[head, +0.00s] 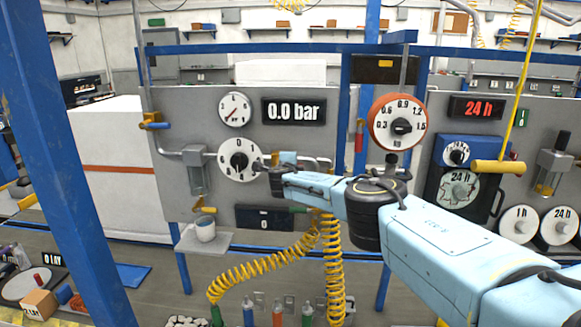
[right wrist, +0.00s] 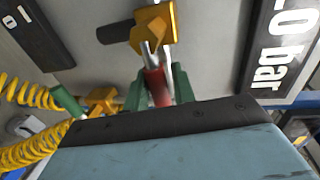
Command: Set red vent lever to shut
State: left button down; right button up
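In the right wrist view, a red lever (right wrist: 156,88) extends from a yellow valve body (right wrist: 154,28) on the grey panel. My right gripper (right wrist: 158,84) has its two green fingers on either side of this lever, and the gap between them looks filled by it. In the head view my right arm reaches in from the right, and the right gripper (head: 272,164) is at the panel, right of a round white dial. The lever there is hidden behind it. Another red handle (head: 359,140) hangs down on the blue post. My left gripper is not in view.
A display (head: 294,111) reads 0.0 bar above the gripper. A green-handled valve (head: 300,209) sits below my arm, with yellow coiled hoses (head: 334,265) hanging beneath. A red-rimmed dial (head: 398,122) is close above my forearm. A cup (head: 205,229) stands on a small shelf.

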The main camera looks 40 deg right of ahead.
jog(key=shift+o, duration=1.1)
jog(key=shift+s, duration=0.1)
jog(key=v, duration=1.3)
jog(key=shift+b, duration=0.35)
jog(key=shift+a, duration=0.15)
